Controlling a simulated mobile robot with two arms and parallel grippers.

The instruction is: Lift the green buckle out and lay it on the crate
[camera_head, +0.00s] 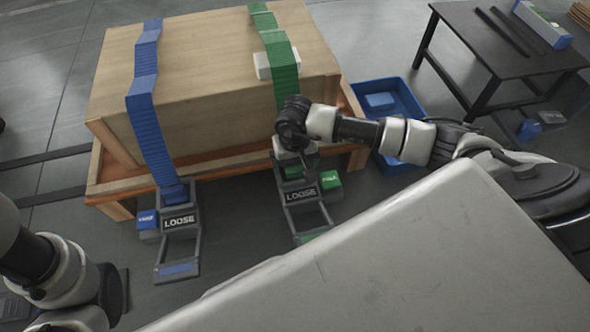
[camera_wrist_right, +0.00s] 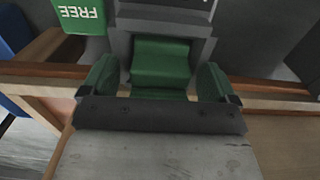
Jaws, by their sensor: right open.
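The green strap (camera_head: 281,62) runs over the wooden crate (camera_head: 215,50) and down its front. The green strap's grey buckle (camera_head: 303,194), labelled LOOSE, hangs at the crate's front edge, with a green tag (camera_head: 330,180) beside it. My right gripper (camera_head: 303,160) is at the buckle's upper end and hides part of it. In the right wrist view, the gripper (camera_wrist_right: 158,82) is open, with its fingers on either side of the green webbing at the buckle (camera_wrist_right: 205,32). I cannot tell whether they touch it. My left arm shows at lower left, its gripper out of view.
A blue strap (camera_head: 146,105) with its own LOOSE buckle (camera_head: 180,222) hangs to the left. A blue bin (camera_head: 404,103) stands right of the crate, near my right arm. A black table (camera_head: 490,50) is at the back right. The crate's top is clear between the straps.

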